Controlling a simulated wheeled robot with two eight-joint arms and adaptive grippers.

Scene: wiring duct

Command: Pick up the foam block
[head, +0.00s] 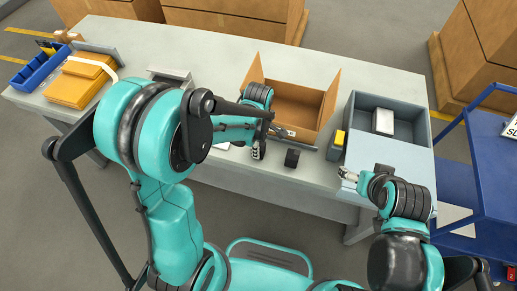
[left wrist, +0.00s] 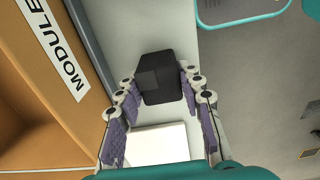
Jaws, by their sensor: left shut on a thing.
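The foam block, a small dark block (head: 292,158), is at the table's front edge, before the open cardboard box. In the left wrist view the foam block (left wrist: 160,78) sits between the fingertips of my left gripper (left wrist: 158,84), with a purple-padded finger on each side. In the head view my left gripper (head: 273,144) reaches in from the left and is shut on the block. Whether the block touches the table is hard to tell. My right gripper (head: 347,174) is over the right end of the table, away from the block; its finger gap is too small to read.
The open cardboard box (head: 298,104) stands close behind the block. A grey bin (head: 407,122) with a white item and a yellow-and-grey item (head: 338,144) are to the right. A blue bin (head: 40,68) and an orange-yellow package (head: 78,82) lie at the left.

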